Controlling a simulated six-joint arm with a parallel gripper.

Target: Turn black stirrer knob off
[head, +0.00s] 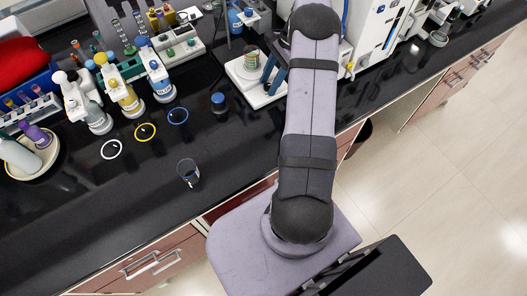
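A white stirrer (240,80) stands on the black bench near the top centre of the head view, with a glass beaker (251,58) of greenish and reddish content on it. My arm reaches up from the base, and its far end bends down to the stirrer's right side. Dark blue finger-like parts, which look like my gripper (270,74), are over the stirrer's right front, close to the beaker. I cannot tell how far apart they are or whether they touch anything. The black knob cannot be made out; it is small or hidden by my gripper and arm.
A small glass beaker (188,173) stands near the front edge, and a blue-capped jar (218,102) is left of the stirrer. Dispenser bottles (125,95), coloured rings (145,132) and racks fill the left. White equipment (372,28) stands right of my arm. The front left bench is clear.

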